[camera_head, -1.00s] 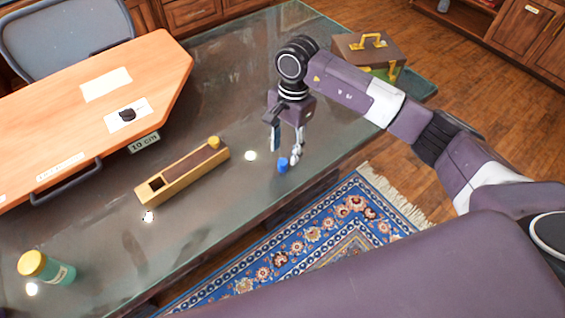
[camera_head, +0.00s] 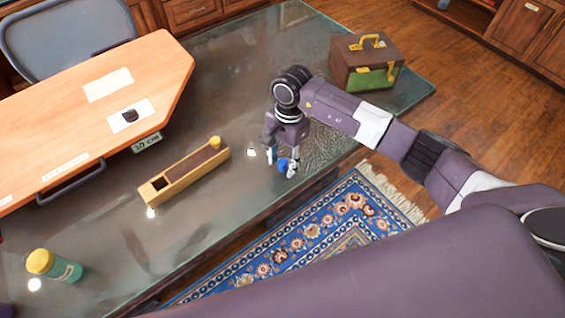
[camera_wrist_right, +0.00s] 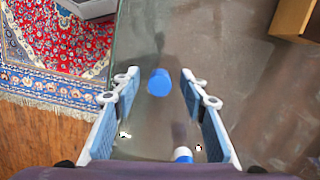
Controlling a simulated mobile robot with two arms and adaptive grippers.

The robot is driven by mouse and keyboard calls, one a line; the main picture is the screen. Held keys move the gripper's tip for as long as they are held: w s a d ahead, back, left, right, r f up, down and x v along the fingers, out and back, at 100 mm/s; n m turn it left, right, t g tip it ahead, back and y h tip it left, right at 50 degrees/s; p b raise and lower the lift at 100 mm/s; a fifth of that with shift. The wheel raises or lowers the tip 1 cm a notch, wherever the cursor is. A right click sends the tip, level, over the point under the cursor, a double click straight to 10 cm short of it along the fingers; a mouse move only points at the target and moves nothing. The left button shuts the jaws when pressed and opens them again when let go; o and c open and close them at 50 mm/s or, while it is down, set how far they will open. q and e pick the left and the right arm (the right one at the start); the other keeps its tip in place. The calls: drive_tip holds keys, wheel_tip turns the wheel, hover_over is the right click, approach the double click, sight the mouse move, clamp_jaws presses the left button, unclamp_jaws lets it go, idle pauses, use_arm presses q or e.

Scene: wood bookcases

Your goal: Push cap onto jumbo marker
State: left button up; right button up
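A short blue cylinder, which looks like the cap (camera_head: 283,163), stands on the glass desktop near its front edge. In the right wrist view the blue cap (camera_wrist_right: 159,82) shows between the two fingertips, with a visible gap on each side. My right gripper (camera_head: 281,162) points down over it, open and empty. A small white piece with a blue end (camera_wrist_right: 183,155) shows at the bottom of the wrist view; it may be the marker, but most of it is hidden. My left gripper is not in view.
A wooden box (camera_head: 172,186) with a yellow knob lies left of the gripper. A brown case (camera_head: 362,62) stands at the back right. The desk edge drops to a rug (camera_head: 300,235).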

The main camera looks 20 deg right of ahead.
sight(284, 163)
drive_tip(key=c, duration=0.9)
use_arm(q)
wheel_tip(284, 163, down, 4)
drive_tip(key=b, duration=0.3)
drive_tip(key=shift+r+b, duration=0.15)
drive_tip(key=shift+b, duration=0.2)
use_arm(e)
wheel_tip(284, 163, up, 20)
drive_tip(key=shift+r, duration=0.1)
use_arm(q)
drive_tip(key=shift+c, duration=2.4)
use_arm(e)
drive_tip(key=s+d+f+n, duration=0.1)
drive_tip(key=s+n, duration=0.3)
drive_tip(key=s+d+f+n, duration=0.1)
drive_tip(key=s+n, duration=0.3)
drive_tip(key=s, duration=0.1)
drive_tip(key=s+d+f+n+h, duration=0.1)
drive_tip(key=s+d+n, duration=0.1)
drive_tip(key=s, duration=0.3)
drive_tip(key=shift+f+n+g, duration=0.3)
drive_tip(key=shift+n+g, duration=0.1)
drive_tip(key=shift+n, duration=0.5)
